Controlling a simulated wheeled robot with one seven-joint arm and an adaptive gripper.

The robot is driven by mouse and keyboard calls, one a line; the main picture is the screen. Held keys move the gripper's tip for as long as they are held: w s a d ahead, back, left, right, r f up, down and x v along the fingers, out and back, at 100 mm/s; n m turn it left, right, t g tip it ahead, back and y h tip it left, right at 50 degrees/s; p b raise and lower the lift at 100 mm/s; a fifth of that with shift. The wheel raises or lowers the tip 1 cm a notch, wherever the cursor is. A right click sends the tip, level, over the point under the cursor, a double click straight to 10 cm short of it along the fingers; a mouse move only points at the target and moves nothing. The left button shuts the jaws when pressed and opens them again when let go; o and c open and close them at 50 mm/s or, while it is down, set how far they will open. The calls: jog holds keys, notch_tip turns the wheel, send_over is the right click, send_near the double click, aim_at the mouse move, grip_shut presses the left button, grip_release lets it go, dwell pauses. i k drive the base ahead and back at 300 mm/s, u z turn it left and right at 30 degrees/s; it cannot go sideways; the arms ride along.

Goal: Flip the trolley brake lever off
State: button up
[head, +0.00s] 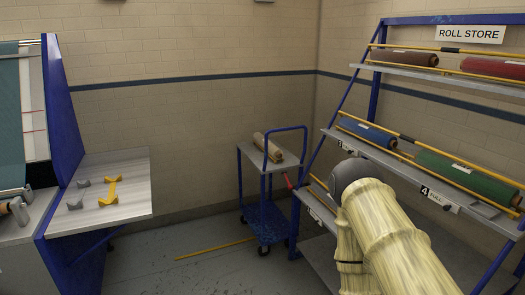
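The trolley (246,152) stands against the back wall, left of the roll rack. It has a blue frame and handle, a grey top shelf, a blue lower deck and dark wheels. A beige roll (267,147) lies on its top shelf. A small red lever-like part (288,181) shows at the trolley's right side, close to the rack's post; it is too small to tell its exact position or whether it is the brake lever. My arm rises from the lower right in front of the rack. My gripper does not show.
The roll rack (385,20) on the right holds several coloured rolls under a ROLL STORE sign (471,34). A yellow bar (215,249) lies on the floor. Floor between table and trolley is otherwise open.

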aim_at(290, 187)
jog(key=z, duration=0.2)
jog(key=i, duration=0.65)
jog(key=z, duration=0.15)
jog(key=k, duration=0.55)
jog(key=u, duration=1.05)
jog(key=i, duration=0.9)
jog(key=u, duration=0.4)
jog(key=i, duration=1.2)
jog(key=z, duration=0.9)
jog(key=i, duration=0.4)
jog(key=z, duration=0.35)
